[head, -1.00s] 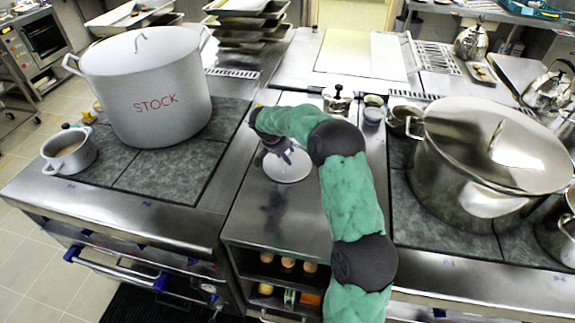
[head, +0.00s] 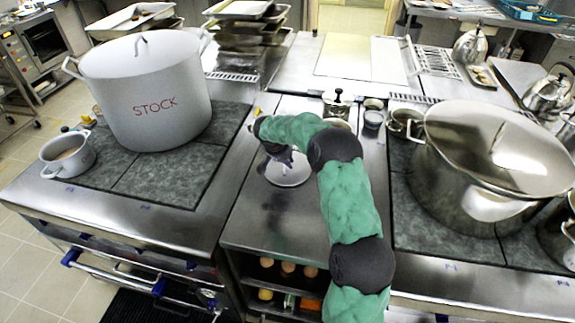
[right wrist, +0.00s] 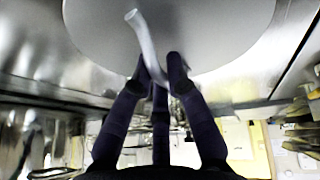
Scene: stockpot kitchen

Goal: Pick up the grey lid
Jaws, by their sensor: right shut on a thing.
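The grey lid (head: 290,178) is a round, pale disc at the middle counter, partly hidden under my right arm. It also fills the top of the right wrist view (right wrist: 215,35), with its curved bar handle (right wrist: 145,40) standing out toward the fingers. My right gripper (head: 287,163) is over the lid in the head view. In the right wrist view its dark fingers (right wrist: 160,78) are shut on the handle. I cannot tell whether the lid touches the counter. My left gripper is not in view.
A big white STOCK pot (head: 150,95) and a small pot (head: 68,153) stand on the left cooktop. A large steel pot (head: 450,190) stands on the right. A small lidded pot (head: 338,101) and cups sit behind my arm. The counter front is clear.

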